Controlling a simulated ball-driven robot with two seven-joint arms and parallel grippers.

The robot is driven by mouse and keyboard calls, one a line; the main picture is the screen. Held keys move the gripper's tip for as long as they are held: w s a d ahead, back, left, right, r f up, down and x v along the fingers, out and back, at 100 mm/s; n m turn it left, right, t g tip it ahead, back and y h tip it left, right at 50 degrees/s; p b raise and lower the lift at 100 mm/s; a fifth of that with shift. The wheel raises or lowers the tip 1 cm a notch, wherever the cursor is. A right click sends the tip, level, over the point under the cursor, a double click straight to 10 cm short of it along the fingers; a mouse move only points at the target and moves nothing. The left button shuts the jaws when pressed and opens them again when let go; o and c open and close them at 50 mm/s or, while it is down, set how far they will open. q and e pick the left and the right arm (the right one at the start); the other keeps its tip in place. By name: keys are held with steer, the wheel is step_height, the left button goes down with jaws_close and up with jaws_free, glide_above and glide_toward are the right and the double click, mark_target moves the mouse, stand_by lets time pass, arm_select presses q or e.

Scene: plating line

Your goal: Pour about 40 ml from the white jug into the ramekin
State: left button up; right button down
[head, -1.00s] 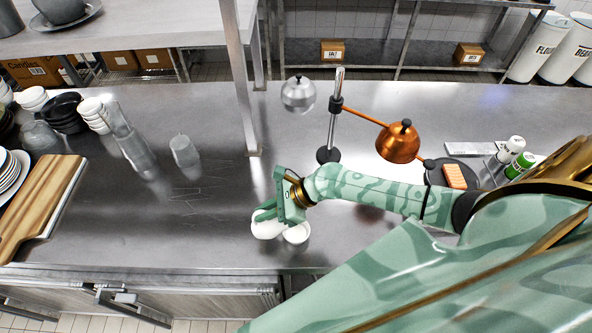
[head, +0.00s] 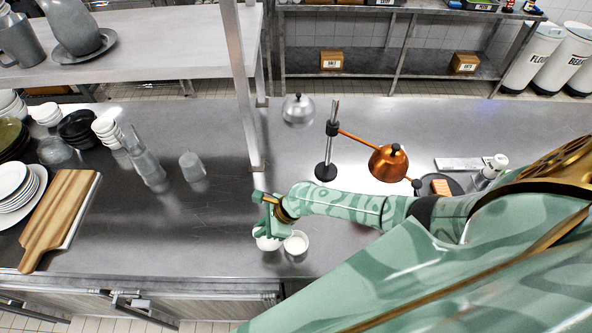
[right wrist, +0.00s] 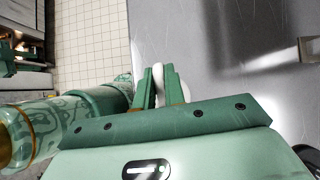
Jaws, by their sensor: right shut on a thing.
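My right gripper (head: 266,222) is shut on the white jug (head: 263,242), near the front of the steel counter. The gripper covers much of the jug, so its spout and contents are hidden. The white ramekin (head: 296,243) stands just right of the jug, its round opening visible from above. I cannot tell whether the two touch or how high the jug is held. In the right wrist view, the fingers (right wrist: 160,88) close on a thin white part of the jug (right wrist: 185,92). My left gripper is not in view.
A copper lamp (head: 388,163) on a stand is behind my right arm. A glass bottle (head: 145,160), a small grey tumbler (head: 192,166) and a wooden board (head: 58,215) are at left. A steel post (head: 242,100) rises behind the gripper. The counter between is clear.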

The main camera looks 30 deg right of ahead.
steer(key=shift+w+a, duration=0.1)
steer(key=shift+a, duration=0.1)
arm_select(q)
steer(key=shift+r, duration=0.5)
arm_select(e)
steer(key=shift+a+f+h, duration=0.1)
steer(key=shift+f+h, duration=0.2)
